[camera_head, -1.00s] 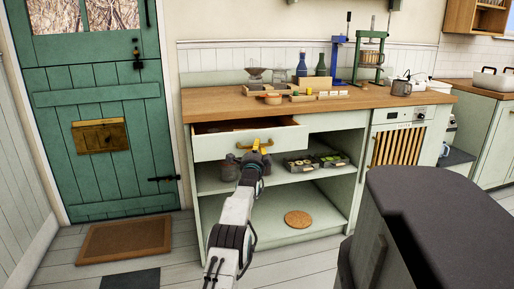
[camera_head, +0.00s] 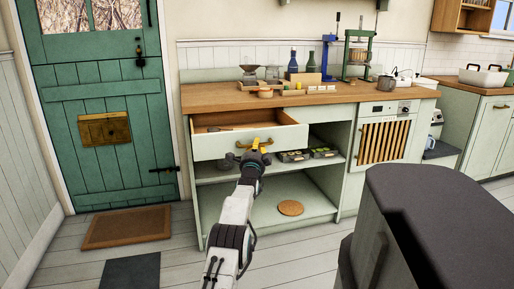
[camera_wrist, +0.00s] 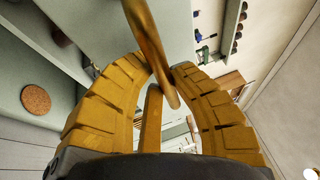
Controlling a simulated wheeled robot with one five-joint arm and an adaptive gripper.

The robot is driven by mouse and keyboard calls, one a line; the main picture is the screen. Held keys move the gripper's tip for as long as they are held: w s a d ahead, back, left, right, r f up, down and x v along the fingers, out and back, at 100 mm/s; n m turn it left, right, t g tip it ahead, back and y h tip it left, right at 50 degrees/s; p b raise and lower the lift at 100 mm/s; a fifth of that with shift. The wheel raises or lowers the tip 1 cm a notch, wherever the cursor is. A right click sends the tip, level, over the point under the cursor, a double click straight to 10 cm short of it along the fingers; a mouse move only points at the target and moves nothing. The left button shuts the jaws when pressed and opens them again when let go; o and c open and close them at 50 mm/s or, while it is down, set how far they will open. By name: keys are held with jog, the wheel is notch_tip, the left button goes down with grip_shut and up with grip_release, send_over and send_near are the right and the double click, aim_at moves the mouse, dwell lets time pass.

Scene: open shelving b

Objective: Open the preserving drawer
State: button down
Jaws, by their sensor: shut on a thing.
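The pale green preserving drawer (camera_head: 230,145) is in the upper left of the wooden-topped unit, pulled out so its wooden inside shows in the head view. A few small items lie in it, too small to name. My gripper (camera_head: 253,150) is at the drawer front, shut on its brass handle (camera_head: 241,146). In the wrist view the yellow fingers (camera_wrist: 160,80) close around the brass handle (camera_wrist: 150,45).
Bottles (camera_head: 293,62), presses and small containers stand on the worktop (camera_head: 340,96). Green-and-black boxes (camera_head: 292,156) and a round cork mat (camera_head: 290,208) sit on the open shelves. A dark block (camera_head: 430,220) fills the lower right.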

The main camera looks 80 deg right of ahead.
jog(key=c, duration=1.1)
grip_release()
jog(key=shift+a, duration=0.2)
jog(key=shift+a+f, duration=0.35)
jog(key=shift+a, duration=1.55)
jog(key=shift+a+f, duration=0.35)
jog(key=shift+a, duration=1.55)
jog(key=shift+a+f, duration=0.35)
jog(key=shift+a, duration=1.55)
jog(key=shift+w, duration=0.1)
